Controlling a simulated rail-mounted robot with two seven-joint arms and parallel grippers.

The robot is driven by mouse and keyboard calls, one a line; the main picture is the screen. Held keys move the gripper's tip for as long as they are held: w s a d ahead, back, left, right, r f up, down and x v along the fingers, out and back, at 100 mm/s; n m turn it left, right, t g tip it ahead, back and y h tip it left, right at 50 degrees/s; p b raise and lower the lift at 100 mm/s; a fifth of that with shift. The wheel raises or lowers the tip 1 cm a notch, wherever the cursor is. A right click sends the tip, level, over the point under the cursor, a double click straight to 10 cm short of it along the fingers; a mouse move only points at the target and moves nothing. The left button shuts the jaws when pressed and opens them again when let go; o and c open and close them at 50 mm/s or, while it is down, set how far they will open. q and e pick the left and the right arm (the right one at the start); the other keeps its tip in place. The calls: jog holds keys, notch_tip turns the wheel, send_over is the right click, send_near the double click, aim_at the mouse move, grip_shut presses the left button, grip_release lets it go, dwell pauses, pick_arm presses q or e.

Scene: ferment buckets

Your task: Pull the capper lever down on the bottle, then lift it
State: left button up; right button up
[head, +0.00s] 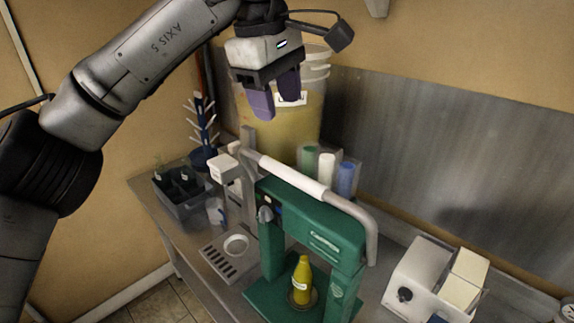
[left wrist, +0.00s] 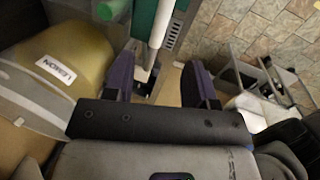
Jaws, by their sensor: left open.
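The green capper (head: 310,232) stands on the steel bench in the head view. Its grey lever (head: 300,181) with a white sleeve runs along the top of the capper and bends down at the right end. A yellow bottle (head: 302,281) stands upright on the capper's base, under the head. My left gripper (head: 276,100) is open and empty above and behind the lever, in front of the large bucket. In the left wrist view the open purple fingers (left wrist: 160,80) show, with the white lever sleeve (left wrist: 161,25) beyond them. My right gripper is not in view.
A large bucket of yellow liquid (head: 310,112) stands behind the capper. Capped tubes (head: 327,167), a blue drying rack (head: 202,128) and a dark crate (head: 184,190) stand nearby. A white box device (head: 420,272) is at the right. The steel wall bounds the back.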

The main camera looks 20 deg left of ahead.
aim_at(287, 169)
pick_arm(q)
jog(key=shift+m, duration=0.5)
jog(key=p+x, duration=0.1)
jog(key=x, duration=0.8)
jog(key=p+x, duration=0.1)
jog(key=x, duration=0.3)
jog(key=shift+s+a+f+p, duration=0.15)
jog(key=shift+s+f+p, duration=0.1)
jog(key=shift+f+p, duration=0.15)
grip_shut()
